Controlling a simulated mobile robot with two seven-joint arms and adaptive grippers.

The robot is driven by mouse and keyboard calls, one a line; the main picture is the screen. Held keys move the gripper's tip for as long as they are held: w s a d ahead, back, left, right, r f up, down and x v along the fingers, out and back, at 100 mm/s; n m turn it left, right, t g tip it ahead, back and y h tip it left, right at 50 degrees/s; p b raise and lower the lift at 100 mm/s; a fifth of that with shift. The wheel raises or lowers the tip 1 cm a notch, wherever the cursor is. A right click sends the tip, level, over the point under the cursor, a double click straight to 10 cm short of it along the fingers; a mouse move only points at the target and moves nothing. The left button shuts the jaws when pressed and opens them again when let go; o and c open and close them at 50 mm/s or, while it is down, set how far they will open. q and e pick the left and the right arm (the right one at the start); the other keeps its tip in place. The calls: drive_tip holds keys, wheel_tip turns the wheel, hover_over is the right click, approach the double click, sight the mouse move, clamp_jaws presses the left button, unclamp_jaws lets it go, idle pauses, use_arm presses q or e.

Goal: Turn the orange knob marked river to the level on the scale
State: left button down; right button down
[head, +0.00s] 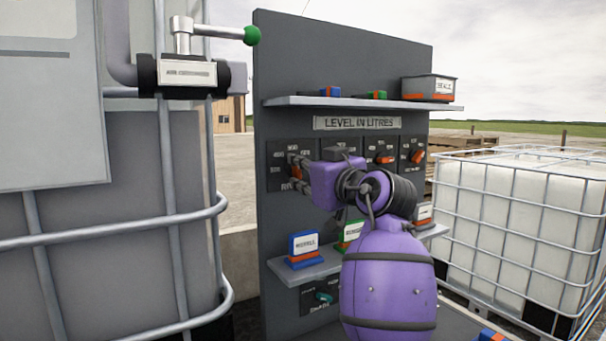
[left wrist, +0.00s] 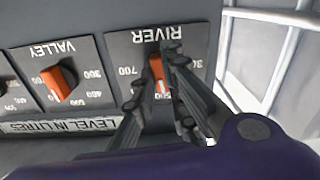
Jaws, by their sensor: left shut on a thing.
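The orange river knob (left wrist: 157,70) sits on a dark plate marked RIVER (left wrist: 158,33), which appears upside down in the left wrist view. My left gripper (left wrist: 154,78) is shut on this knob, one finger on each side. 700 is readable left of the knob; the numbers to its right and below are partly covered by the fingers. In the head view my left gripper (head: 301,174) reaches the leftmost dial of the grey panel (head: 345,60), and its fingers hide most of the knob. My right gripper is not in view.
The orange valley knob (left wrist: 61,83) sits beside the river plate. A shelf (head: 355,102) with a SEALS box (head: 430,88) juts out above; a lower shelf (head: 305,267) holds label blocks. A caged tank (head: 100,220) stands left, a green-ended valve (head: 252,36) near the panel.

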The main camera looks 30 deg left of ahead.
use_arm(q)
drive_tip(key=shift+f+n+b, duration=0.2)
drive_tip(key=shift+n+b, duration=0.35)
drive_tip(key=shift+n, duration=0.65)
drive_tip(key=n+b, duration=0.2)
drive_tip(key=n, duration=0.2)
drive_tip(key=shift+r+n, duration=0.1)
drive_tip(key=shift+n, duration=0.6)
drive_tip(key=c, duration=1.8)
unclamp_jaws()
drive_tip(key=shift+d, duration=0.1)
drive_tip(key=v, duration=1.2)
